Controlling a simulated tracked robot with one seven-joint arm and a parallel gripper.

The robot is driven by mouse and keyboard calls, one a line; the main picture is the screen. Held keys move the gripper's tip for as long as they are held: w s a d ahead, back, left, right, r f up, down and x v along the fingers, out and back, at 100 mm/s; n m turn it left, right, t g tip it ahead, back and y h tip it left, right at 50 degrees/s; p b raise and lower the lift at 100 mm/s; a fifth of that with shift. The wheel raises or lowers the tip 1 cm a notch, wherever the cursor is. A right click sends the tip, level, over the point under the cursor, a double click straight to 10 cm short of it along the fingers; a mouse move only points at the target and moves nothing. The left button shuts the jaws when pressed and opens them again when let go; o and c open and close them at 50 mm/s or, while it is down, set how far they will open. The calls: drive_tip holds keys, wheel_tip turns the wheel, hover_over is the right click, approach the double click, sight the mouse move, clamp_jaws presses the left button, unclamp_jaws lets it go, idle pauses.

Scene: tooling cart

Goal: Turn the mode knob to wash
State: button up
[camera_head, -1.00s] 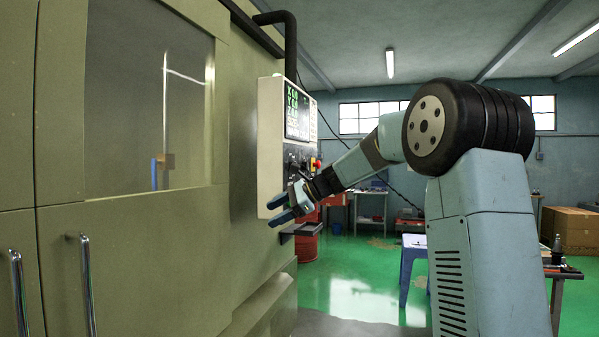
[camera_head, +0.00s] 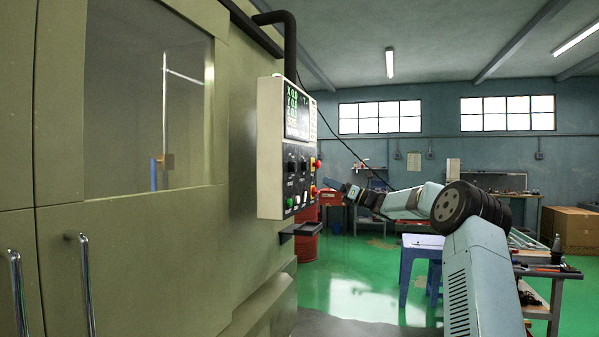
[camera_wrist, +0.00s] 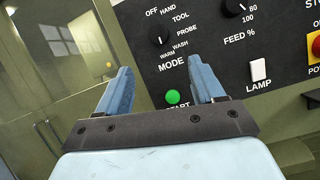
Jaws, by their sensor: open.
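The mode knob (camera_wrist: 160,34) is a small black dial in the upper middle of the wrist view. The labels OFF, HAND, TOOL, PROBE, WASH and WARM run around its upper, right and lower sides, with WASH at its lower right. Its pointer is too small to read surely. In the head view the knob (camera_head: 291,166) is on the control panel (camera_head: 269,150). My gripper (camera_wrist: 163,85) is open with two blue fingers and nothing between them. It is apart from the knob, which shows beyond the fingertips. In the head view my gripper (camera_head: 328,186) is right of the panel.
A green start button (camera_wrist: 172,97) sits below the mode knob, seen between my fingers. The feed knob (camera_wrist: 234,6), a white lamp switch (camera_wrist: 260,70) and a red power button (camera_wrist: 315,46) are to the right. A shelf (camera_head: 299,229) juts out under the panel.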

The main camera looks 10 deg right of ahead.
sight(296, 168)
drive_tip(key=x, duration=1.3)
drive_tip(key=shift+w+a+r, duration=0.1)
drive_tip(key=shift+a, duration=0.25)
drive_tip(key=c, duration=1)
drive_tip(key=shift+c, duration=0.2)
drive_tip(key=shift+n, duration=0.3)
drive_tip(key=n+g, duration=0.1)
drive_tip(key=n, duration=0.1)
drive_tip(key=n+g+y, duration=0.1)
drive_tip(key=n, duration=0.2)
drive_tip(key=shift+w+d+n+g, duration=0.2)
drive_tip(key=shift+n+g, duration=0.1)
drive_tip(key=shift+g, duration=0.1)
drive_tip(key=shift+n+g, duration=1)
drive_tip(key=shift+n, duration=0.9)
drive_tip(key=shift+y, duration=0.3)
